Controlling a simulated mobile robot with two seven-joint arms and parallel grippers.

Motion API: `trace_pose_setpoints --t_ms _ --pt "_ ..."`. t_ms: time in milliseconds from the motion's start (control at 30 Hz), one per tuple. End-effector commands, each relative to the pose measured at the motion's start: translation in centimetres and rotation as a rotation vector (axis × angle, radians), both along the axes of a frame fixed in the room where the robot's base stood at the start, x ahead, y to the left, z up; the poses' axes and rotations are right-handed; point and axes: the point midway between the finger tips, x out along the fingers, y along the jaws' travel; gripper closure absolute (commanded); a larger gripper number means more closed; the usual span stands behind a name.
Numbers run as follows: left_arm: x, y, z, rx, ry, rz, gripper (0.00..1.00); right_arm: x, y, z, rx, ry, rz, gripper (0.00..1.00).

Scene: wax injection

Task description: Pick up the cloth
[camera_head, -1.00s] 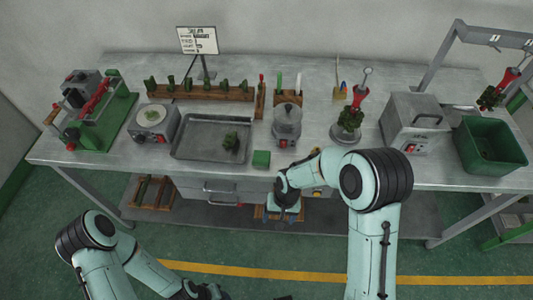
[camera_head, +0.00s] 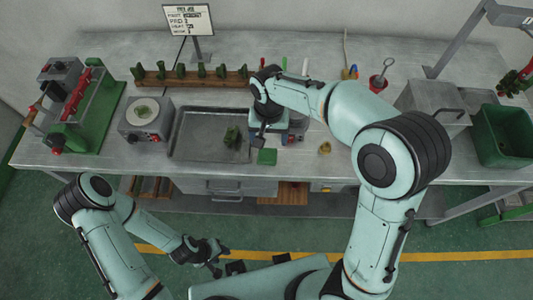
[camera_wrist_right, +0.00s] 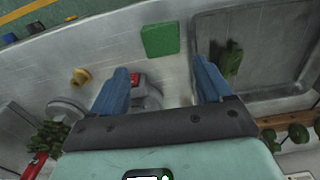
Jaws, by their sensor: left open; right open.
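A flat green square (camera_head: 267,156), which looks like the folded cloth, lies on the metal bench near its front edge, just right of the grey tray. In the right wrist view the green square (camera_wrist_right: 160,40) shows beyond the fingertips, between their lines. My right gripper (camera_wrist_right: 162,74) is open and empty, with two blue fingers apart. In the head view my right gripper (camera_head: 260,138) points down over the bench just behind the green square, apart from it; its wrist hides part of the bench. My left gripper (camera_head: 218,264) is open, low in front of the bench.
The grey tray (camera_head: 180,150) holds a green wax piece (camera_head: 232,137). A small brass piece (camera_head: 325,148) lies right of the cloth. A hot plate (camera_head: 147,115) and green press (camera_head: 95,115) stand left; a green bin (camera_head: 505,150) stands right. A wooden rack (camera_head: 150,83) is behind.

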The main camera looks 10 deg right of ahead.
Motion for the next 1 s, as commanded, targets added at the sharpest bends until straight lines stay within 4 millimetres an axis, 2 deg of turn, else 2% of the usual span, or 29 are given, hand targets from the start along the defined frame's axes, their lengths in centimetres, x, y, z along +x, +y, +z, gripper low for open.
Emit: trace_pose_setpoints --t_ms 33,100,367,600,733,933,967,1000 --pt "-0.2 0.0 -0.2 0.000 0.002 0.000 0.57 -0.1 0.0 -1.1 -0.002 0.004 0.000 0.21" --pt "-0.2 0.0 -0.3 0.000 0.002 0.000 0.57 -0.1 0.0 -2.1 -0.001 0.003 0.000 0.21" --pt "-0.2 0.0 -0.3 0.000 0.002 0.000 0.57 0.0 0.1 -4.0 -0.001 0.003 0.000 0.21" --pt "-0.2 0.0 -0.4 0.000 0.002 0.000 0.57 0.1 0.3 -7.6 -0.002 0.002 0.000 0.21" --pt "-0.3 0.0 -0.4 0.000 0.002 0.000 0.57 0.2 0.3 -8.4 0.000 0.000 -0.001 0.21" --pt "-0.3 0.0 -0.4 0.000 0.002 0.000 0.57 0.2 0.3 -8.4 0.001 -0.001 0.000 0.21" --pt "-0.3 0.0 -0.4 0.000 0.002 0.000 0.57 0.2 0.3 -8.4 0.001 -0.001 0.000 0.25" --pt "-0.3 0.0 -0.4 0.000 0.002 0.000 0.57 0.2 0.3 -8.4 0.001 -0.001 0.000 0.38"
